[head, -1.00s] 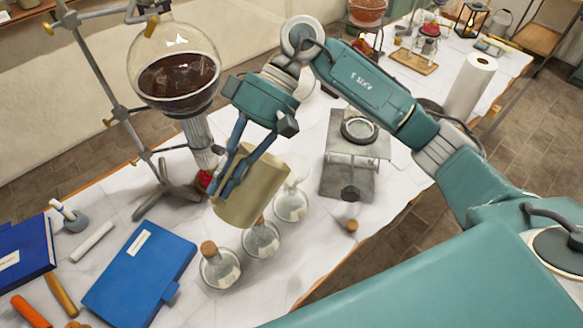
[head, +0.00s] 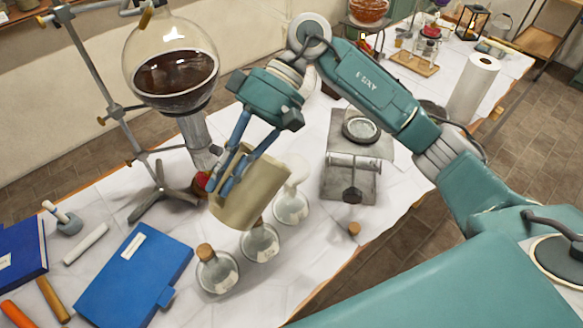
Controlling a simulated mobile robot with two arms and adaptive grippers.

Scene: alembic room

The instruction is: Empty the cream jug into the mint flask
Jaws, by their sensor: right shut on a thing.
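The cream jug (head: 262,192) is a pale, wide cylinder held above the table, tilted, in the middle of the head view. My right gripper (head: 220,188) is shut on its wall, with blue fingers reaching down over it. Three clear glass flasks stand close to the jug. Two have corks: one at the front (head: 217,272) and one partly behind the jug (head: 260,244). The third flask (head: 291,207), with a pale flared neck, stands just right of the jug. I cannot tell a mint tint on any of them, nor see liquid leaving the jug. My left gripper is not in view.
A large round flask of dark liquid (head: 175,75) hangs on a metal stand (head: 107,110) left of the gripper. A blue book (head: 135,275) lies front left. A loose cork (head: 354,229) lies near the table edge.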

